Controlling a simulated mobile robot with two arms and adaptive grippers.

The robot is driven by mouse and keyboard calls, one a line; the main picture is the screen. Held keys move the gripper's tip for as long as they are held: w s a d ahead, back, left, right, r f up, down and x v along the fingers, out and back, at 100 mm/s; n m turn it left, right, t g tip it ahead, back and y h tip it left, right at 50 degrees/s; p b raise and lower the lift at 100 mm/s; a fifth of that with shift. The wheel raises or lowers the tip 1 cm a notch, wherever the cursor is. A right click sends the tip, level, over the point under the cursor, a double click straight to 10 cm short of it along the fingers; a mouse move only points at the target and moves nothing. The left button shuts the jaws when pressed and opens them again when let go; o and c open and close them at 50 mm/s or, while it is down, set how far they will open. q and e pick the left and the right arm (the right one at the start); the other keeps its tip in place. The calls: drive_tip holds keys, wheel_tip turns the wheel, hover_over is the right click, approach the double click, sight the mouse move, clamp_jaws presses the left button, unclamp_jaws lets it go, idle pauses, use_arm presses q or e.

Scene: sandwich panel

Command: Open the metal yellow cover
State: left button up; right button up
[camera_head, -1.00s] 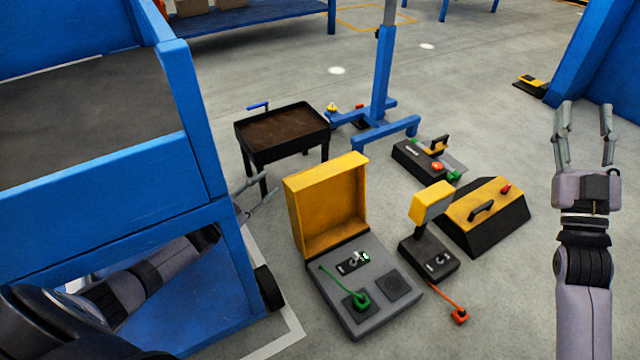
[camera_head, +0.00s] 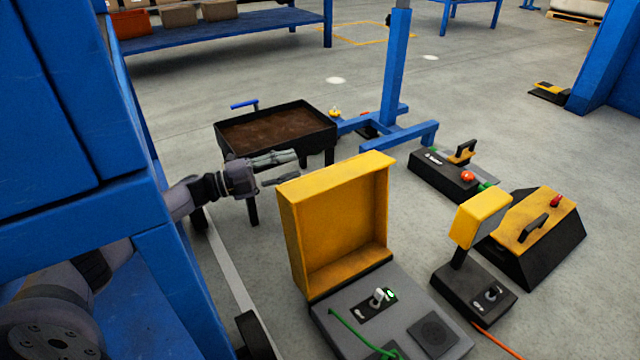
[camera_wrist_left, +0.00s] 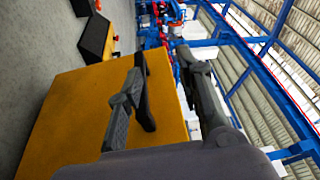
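The yellow metal cover (camera_head: 340,222) stands raised, roughly upright, at the back edge of a grey panel box (camera_head: 400,310). Its hollow inner side faces me. A small switch (camera_head: 382,296) and a green cable (camera_head: 360,335) show on the box. My left gripper (camera_head: 294,167) is open and empty, at the upper left edge of the cover, on its outer side. In the left wrist view the cover's flat yellow back (camera_wrist_left: 75,112) lies beside and behind the open fingers (camera_wrist_left: 162,58). Whether a finger touches it I cannot tell. My right gripper is out of view.
Blue shelving (camera_head: 75,100) stands close on the left, around my left arm. A black tray cart (camera_head: 275,130) is behind the gripper. A yellow lamp-like post (camera_head: 478,218) and a yellow-topped black box (camera_head: 540,225) stand to the right.

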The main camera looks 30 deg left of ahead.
use_arm(q)
drive_tip(key=shift+m+g+h, duration=0.4)
drive_tip(key=shift+m+g, duration=0.3)
drive_tip(key=shift+g, duration=0.2)
drive_tip(key=d, duration=0.2)
drive_tip(key=w+d+f, duration=0.1)
drive_tip(key=d, duration=0.2)
drive_tip(key=w+d+f, duration=0.1)
drive_tip(key=d, duration=0.1)
drive_tip(key=shift+w+d+f, duration=0.15)
drive_tip(key=shift+w+d, duration=0.1)
drive_tip(key=shift+d, duration=0.15)
clamp_jaws()
